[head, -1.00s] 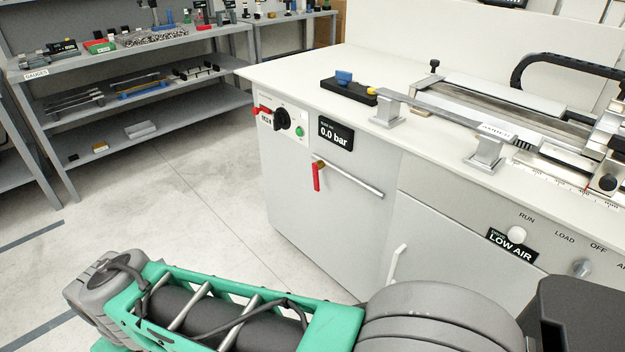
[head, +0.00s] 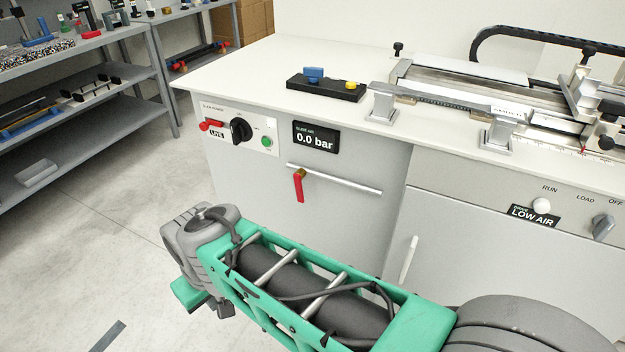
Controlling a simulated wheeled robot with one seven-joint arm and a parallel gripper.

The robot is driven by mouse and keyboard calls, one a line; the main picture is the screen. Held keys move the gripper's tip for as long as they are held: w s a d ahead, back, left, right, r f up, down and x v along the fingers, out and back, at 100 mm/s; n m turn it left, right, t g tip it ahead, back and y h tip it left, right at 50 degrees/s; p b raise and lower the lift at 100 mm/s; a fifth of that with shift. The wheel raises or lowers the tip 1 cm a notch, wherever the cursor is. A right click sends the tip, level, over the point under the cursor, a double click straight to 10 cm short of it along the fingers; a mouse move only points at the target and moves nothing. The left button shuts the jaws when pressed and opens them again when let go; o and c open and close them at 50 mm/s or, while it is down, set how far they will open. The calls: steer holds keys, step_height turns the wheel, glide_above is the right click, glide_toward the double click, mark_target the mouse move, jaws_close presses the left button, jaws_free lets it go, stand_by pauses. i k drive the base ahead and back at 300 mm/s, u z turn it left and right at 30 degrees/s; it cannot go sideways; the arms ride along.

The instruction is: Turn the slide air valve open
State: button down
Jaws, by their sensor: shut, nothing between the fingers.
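The slide air valve has a red lever (head: 299,188) on a brass body at the left end of a horizontal silver pipe (head: 340,180) on the cabinet front. The lever hangs straight down, across the pipe's line. The black slide air display (head: 315,138) above it reads 0.0 bar. My arm, green and grey, crosses the lower part of the head view, in front of and below the valve. Its grey wrist end lies left of and below the lever. My gripper's fingers do not show in this view.
A panel with a red switch (head: 211,125), black knob (head: 241,130) and green button (head: 267,142) sits left of the display. A white door handle (head: 409,259) stands out at lower right. A LOW AIR sign (head: 534,215) is further right. Floor left of the cabinet is clear.

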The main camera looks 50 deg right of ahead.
mark_target(299, 174)
steer(key=z, duration=0.05)
steer(key=i, duration=0.95)
steer(key=u, duration=0.3)
